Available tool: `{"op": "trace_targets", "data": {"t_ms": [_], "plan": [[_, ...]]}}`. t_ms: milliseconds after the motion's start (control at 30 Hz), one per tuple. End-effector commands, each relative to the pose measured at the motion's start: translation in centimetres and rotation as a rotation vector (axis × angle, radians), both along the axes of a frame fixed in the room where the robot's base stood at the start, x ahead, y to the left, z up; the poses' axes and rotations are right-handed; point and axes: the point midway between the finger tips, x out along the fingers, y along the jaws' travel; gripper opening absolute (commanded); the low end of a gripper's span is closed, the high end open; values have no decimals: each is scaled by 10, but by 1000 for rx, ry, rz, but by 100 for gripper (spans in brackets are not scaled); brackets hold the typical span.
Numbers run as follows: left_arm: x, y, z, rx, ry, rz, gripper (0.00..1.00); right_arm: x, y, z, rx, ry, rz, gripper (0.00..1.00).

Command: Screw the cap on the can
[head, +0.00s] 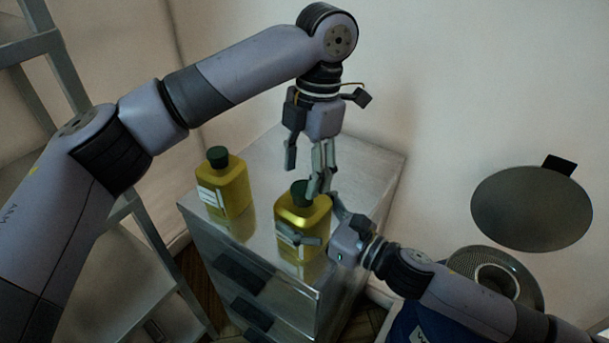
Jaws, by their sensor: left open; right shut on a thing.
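A yellow can (292,216) with a dark green cap (298,189) stands upright near the front edge of the metal cabinet top. The cap sits at the can's neck; how tightly it is seated cannot be told. My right gripper (316,225) comes in from the right and is shut on the can's body, one finger across its front. My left gripper (304,180) points down just above the cap, with its fingers apart. One left finger partly hides the cap's right side, and whether it touches cannot be told.
A second yellow can (236,191) with a dark green cap (217,156) stands to the left on the metal cabinet (372,165). The cabinet top behind the cans is bare. A grey shelf (150,275) stands at left. A round lid (530,208) and blue bin (404,328) are at right.

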Motion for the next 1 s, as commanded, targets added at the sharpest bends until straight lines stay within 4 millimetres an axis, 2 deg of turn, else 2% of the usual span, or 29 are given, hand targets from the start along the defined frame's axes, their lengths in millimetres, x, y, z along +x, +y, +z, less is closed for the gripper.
{"op": "trace_targets", "data": {"t_ms": [100, 200, 467, 533, 633, 767, 1000], "plan": [[1, 0, 17, 1, -3, 1, 56, 0, 0, -1, -1, 2, -1, 0], [0, 0, 23, 1, -1, 0, 56, 0, 0, -1, -1, 2, -1, 0], [0, 0, 25, 1, 1, 0, 56, 0, 0, -1, -1, 1, -1, 0], [0, 0, 25, 0, 0, 2, 52, 0, 0, -1, -1, 1, -1, 0], [0, 0, 25, 2, -5, 36, 52, 0, 0, -1, -1, 1, -2, 0], [0, 0, 27, 8, -28, 177, 52, 0, 0, -1, -1, 1, -2, 0], [1, 0, 31, 31, -98, 664, 52, 1, 0, -1, -1, 1, -2, 0]]}}
